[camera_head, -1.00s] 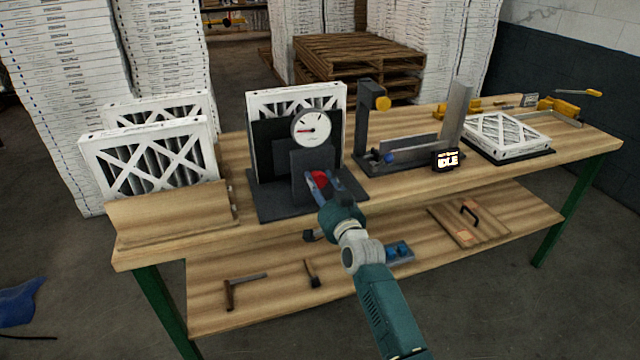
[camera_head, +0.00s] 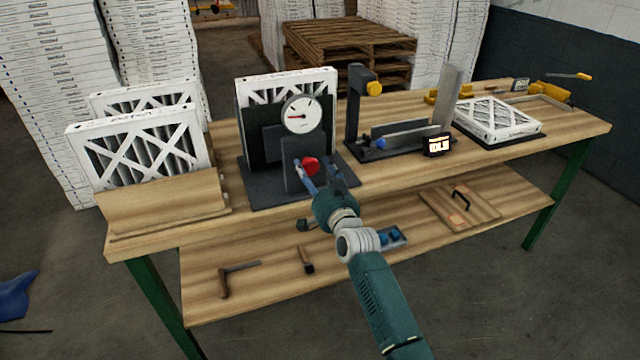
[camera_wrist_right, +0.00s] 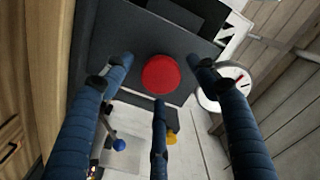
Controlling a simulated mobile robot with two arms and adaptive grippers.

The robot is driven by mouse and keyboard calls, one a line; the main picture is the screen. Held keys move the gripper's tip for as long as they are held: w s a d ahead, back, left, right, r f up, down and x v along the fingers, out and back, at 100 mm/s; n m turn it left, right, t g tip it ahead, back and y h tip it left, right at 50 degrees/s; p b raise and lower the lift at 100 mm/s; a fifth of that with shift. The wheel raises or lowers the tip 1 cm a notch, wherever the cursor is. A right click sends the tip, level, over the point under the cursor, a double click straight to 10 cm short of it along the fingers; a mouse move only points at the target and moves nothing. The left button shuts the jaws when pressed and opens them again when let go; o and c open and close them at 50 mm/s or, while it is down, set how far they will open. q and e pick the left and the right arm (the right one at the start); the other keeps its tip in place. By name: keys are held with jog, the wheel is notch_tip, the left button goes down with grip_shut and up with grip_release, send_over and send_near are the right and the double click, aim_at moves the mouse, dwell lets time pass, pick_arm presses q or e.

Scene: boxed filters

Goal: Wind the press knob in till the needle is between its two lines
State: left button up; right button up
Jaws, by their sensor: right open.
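The red press knob (camera_head: 310,166) sits on the front of the dark grey press (camera_head: 270,192), which has a white-framed filter (camera_head: 290,82) standing in it. The round white gauge (camera_head: 302,114) is above the knob. Its red needle points left, and a dark mark shows at its upper right; I cannot make out both lines. My right gripper (camera_head: 320,176) is open at the knob. In the right wrist view its blue fingers (camera_wrist_right: 162,80) are spread around the red knob (camera_wrist_right: 160,75), with gaps visible.
Filters stand in a wooden holder (camera_head: 165,200) at left. A stand with a yellow knob (camera_head: 374,88) and a small lit display (camera_head: 437,145) are to the right. A filter lies flat (camera_head: 497,118) farther right. Tools and a blue tray (camera_head: 390,238) lie on the lower shelf.

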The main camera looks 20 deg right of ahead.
jog(key=s, duration=1.1)
jog(key=shift+d, duration=0.2)
